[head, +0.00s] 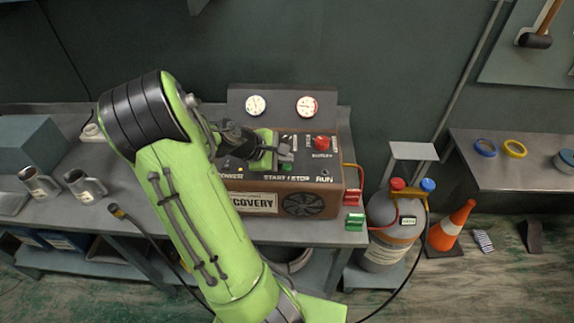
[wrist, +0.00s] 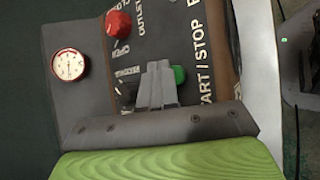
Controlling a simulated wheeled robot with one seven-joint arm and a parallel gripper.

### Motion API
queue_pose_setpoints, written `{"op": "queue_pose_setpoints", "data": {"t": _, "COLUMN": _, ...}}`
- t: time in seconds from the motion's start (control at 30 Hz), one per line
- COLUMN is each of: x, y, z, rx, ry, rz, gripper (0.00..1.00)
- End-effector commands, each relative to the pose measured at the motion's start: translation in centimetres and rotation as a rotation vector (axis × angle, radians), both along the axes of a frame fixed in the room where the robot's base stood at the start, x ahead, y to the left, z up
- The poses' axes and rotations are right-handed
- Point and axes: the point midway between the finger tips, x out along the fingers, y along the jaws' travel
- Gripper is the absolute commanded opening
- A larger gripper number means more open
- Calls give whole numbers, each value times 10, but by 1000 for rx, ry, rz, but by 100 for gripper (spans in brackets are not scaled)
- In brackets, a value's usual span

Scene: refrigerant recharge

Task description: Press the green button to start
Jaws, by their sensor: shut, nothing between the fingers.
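The green button (wrist: 179,74) shows in the wrist view on the dark top panel of the recovery machine, beside the START / STOP lettering. My gripper (wrist: 158,70) is shut and empty, with its fingertips just left of the button in that view. The fingers overlap part of the button's edge; I cannot tell whether they touch it. In the head view my gripper (head: 286,152) is over the panel of the brown recovery machine (head: 327,204), above the START / STOP label.
A red knob (head: 322,143) stands on the panel near my gripper. Two gauges, one at left (head: 256,106) and one at right (head: 307,106), rise behind it. A grey gas cylinder (head: 391,232) and an orange cone (head: 452,226) stand right of the bench. Two mugs sit at left.

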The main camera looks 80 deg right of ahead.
Motion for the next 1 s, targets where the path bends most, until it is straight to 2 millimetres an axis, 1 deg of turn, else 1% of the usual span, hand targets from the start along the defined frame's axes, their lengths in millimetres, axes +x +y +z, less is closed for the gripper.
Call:
{"op": "queue_pose_setpoints", "data": {"t": 0.3, "x": 0, "y": 0, "z": 0, "rx": 0, "ry": 0, "rz": 0, "gripper": 0}}
{"op": "queue_pose_setpoints", "data": {"t": 0.57, "x": 0, "y": 0, "z": -10, "rx": 0, "ry": 1, "rz": 0, "gripper": 0}}
{"op": "queue_pose_setpoints", "data": {"t": 1.0, "x": 0, "y": 0, "z": -11, "rx": 0, "ry": 0, "rz": 0, "gripper": 0}}
